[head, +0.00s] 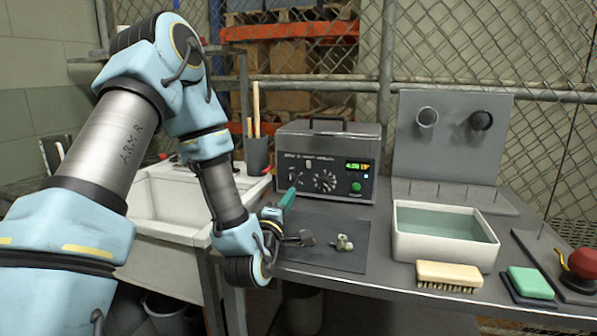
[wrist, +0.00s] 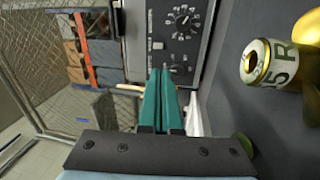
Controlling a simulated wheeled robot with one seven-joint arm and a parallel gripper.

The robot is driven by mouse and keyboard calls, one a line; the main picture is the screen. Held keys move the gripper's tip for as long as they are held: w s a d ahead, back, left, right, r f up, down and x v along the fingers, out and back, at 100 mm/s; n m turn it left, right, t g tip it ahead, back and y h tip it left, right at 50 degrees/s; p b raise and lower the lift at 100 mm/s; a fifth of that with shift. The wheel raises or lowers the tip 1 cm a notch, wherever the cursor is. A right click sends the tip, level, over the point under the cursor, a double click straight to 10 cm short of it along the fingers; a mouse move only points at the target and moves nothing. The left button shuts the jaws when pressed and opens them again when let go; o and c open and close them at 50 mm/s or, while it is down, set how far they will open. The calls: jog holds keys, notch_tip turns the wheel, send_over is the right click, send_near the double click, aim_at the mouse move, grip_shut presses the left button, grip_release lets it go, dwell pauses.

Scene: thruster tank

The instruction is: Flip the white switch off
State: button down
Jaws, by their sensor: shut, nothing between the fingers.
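The white switch (head: 308,162) is a small pale rectangle on the front of the grey control box (head: 340,141), above and left of the big dial. It also shows in the wrist view (wrist: 157,45), just ahead of my fingertips. Its lever position is too small to tell. My gripper (head: 291,191) has teal fingers shut together, with nothing between them. The fingers (wrist: 160,72) point at the lower left of the box's panel, close to the small knob (wrist: 172,68). Whether they touch the panel cannot be told.
The panel also has a large dial (head: 325,181), a lit display (head: 357,167) and a green button (head: 356,187). A dark mat (head: 345,225) with small brass parts lies below. A water tank (head: 445,257), brush (head: 448,276) and sink (head: 160,220) stand around.

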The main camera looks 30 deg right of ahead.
aim_at(308, 162)
jog(key=shift+s+r+n+t, duration=0.1)
jog(key=shift+r+n+t, duration=0.05)
jog(key=shift+n+t, duration=0.15)
jog(key=shift+w+d+r, duration=0.2)
jog(key=shift+w+d, duration=0.15)
jog(key=shift+w, duration=0.05)
jog(key=p+x, duration=0.4)
jog(key=x, duration=0.7)
jog(key=shift+w+d+r+p, duration=0.2)
jog(key=shift+d+p, duration=0.15)
jog(key=shift+p, duration=0.05)
jog(key=shift+w+d, duration=0.4)
jog(key=shift+w, duration=0.05)
